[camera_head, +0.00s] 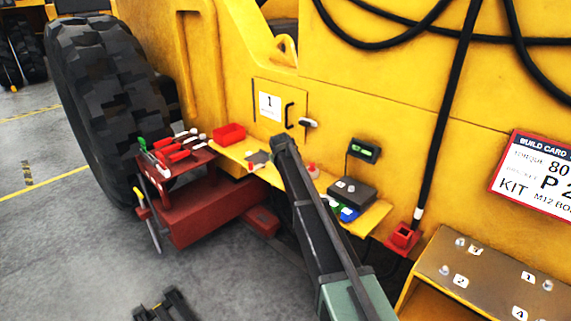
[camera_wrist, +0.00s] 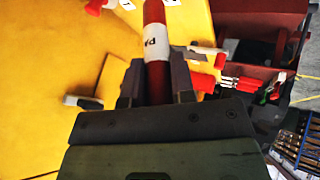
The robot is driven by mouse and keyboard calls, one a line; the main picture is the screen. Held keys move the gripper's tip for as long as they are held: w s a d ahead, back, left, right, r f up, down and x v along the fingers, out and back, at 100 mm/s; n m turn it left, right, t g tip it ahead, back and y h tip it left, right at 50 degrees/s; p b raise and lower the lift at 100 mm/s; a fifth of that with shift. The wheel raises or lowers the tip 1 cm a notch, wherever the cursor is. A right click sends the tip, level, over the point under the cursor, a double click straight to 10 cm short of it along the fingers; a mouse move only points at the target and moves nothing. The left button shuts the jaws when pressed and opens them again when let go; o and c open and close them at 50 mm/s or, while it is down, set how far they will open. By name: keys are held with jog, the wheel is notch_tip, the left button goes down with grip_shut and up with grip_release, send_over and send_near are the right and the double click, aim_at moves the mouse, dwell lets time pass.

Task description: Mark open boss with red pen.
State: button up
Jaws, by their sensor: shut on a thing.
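My gripper (camera_wrist: 157,82) is shut on a red pen (camera_wrist: 154,18) with a white lettered band, seen in the wrist view. The pen lies between the two dark fingers and its red end points away from my wrist. In the head view my gripper (camera_head: 283,145) is over the yellow shelf, in front of the machine's side; I cannot make out the pen there. A brown-topped casting (camera_head: 497,268) stands at the lower right, with bolt-like bosses beside numbered white labels. Which boss is open I cannot tell. My gripper is well away from the casting, to its upper left.
A yellow shelf (camera_head: 375,217) holds a dark box (camera_head: 352,192) and small items. A red tool cart (camera_head: 205,208) with tools stands left, near a large tyre (camera_head: 105,100). Black hoses (camera_head: 452,110) hang at the right, beside a build card (camera_head: 540,175).

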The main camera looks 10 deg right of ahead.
jog(key=shift+f+b, duration=0.55)
dwell(0.9)
jog(key=shift+w+a, duration=0.45)
jog(key=shift+w, duration=0.1)
dwell(1.9)
notch_tip(320, 180, up, 6)
jog(key=p, duration=0.6)
jog(key=shift+f, duration=0.1)
